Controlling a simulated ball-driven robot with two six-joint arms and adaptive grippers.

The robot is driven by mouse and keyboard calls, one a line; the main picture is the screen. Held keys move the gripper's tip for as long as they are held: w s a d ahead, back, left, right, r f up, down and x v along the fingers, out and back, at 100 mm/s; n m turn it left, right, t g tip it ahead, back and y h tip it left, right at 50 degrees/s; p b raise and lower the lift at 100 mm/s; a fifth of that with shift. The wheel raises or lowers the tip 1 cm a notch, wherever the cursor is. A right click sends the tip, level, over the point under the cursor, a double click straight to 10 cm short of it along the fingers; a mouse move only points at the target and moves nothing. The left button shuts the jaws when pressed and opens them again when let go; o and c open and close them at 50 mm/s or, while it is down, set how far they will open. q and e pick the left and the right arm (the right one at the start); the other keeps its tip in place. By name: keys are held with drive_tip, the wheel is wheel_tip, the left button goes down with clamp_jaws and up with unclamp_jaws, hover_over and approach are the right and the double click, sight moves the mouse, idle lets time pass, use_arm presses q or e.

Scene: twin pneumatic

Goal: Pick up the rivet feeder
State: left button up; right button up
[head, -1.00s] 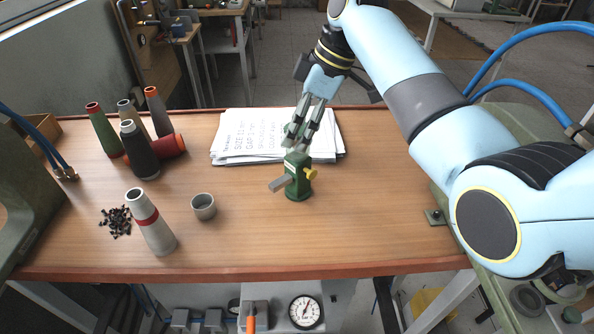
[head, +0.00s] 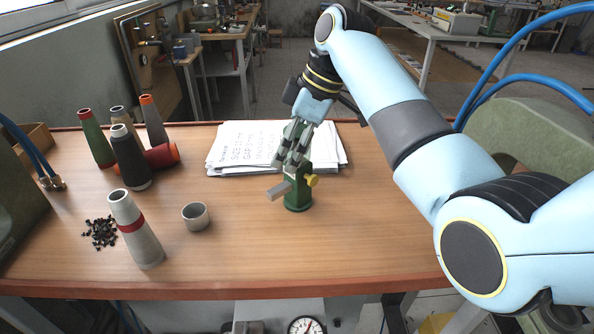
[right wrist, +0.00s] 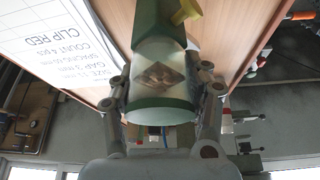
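The rivet feeder, which I take to be the green upright device (head: 298,201) with a yellow knob and a grey chute, stands on the wooden table in the head view. My right gripper (head: 290,155) reaches down to its upper part from behind. My left gripper is not in view.
A stack of printed sheets (head: 235,150) lies just behind the feeder. Several thread-cone shapes, including a grey one with a red band (head: 135,229), stand at the left. A small grey cup (head: 196,216) and dark rivets (head: 101,233) lie nearby. The table's right front is clear.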

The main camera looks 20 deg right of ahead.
clamp_jaws()
